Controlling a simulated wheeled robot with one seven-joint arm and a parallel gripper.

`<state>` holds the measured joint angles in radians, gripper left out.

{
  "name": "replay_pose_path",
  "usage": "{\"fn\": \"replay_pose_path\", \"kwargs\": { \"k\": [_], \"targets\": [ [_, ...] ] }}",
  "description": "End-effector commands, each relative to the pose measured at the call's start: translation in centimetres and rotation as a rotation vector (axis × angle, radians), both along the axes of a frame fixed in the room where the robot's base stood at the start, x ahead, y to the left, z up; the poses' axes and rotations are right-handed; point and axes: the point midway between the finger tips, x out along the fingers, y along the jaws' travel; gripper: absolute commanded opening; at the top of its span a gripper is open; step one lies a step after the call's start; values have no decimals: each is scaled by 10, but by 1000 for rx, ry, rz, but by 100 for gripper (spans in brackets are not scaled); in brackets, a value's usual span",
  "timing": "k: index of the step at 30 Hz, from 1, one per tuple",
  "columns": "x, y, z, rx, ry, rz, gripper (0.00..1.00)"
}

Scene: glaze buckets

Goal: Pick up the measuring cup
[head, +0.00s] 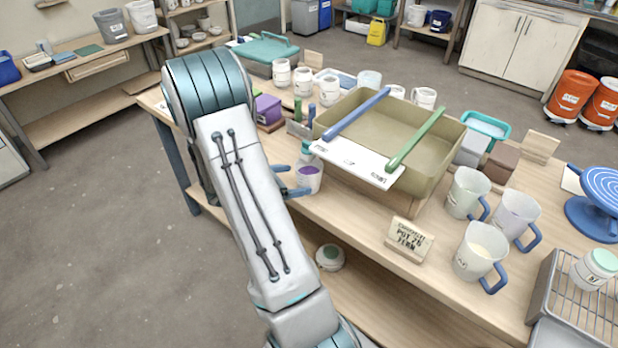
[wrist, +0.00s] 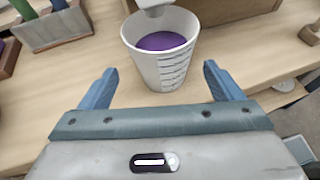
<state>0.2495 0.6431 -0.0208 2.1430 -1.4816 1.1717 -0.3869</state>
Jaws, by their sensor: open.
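A white measuring cup (head: 308,178) with purple contents stands at the near edge of the wooden table. The wrist view shows this cup (wrist: 165,72) upright, with dark graduation marks on its side. My gripper (wrist: 159,70) is open, its two blue fingers apart with the cup just beyond and between their tips. No finger clearly touches the cup. In the head view my gripper (head: 291,180) reaches the cup from the left, and my arm hides part of the table edge.
A large beige basin (head: 440,160) with a blue stick (head: 357,114) and a green stick (head: 416,139) across it stands right of the cup. A sign (head: 409,240) stands at the front edge. Jugs with blue handles (head: 479,250) stand at right. A pale object (wrist: 153,6) overlaps the cup's far rim.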

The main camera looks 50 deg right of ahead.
Motion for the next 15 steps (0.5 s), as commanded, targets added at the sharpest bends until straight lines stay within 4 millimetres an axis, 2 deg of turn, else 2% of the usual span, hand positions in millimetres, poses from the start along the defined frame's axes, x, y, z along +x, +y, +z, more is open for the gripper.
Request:
{"fn": "replay_pose_path", "kwargs": {
  "k": [5,15],
  "targets": [
    [-3,-10,-4,1,0,-1,86],
    [-14,-49,-21,2,0,-2,86]
  ]
}}
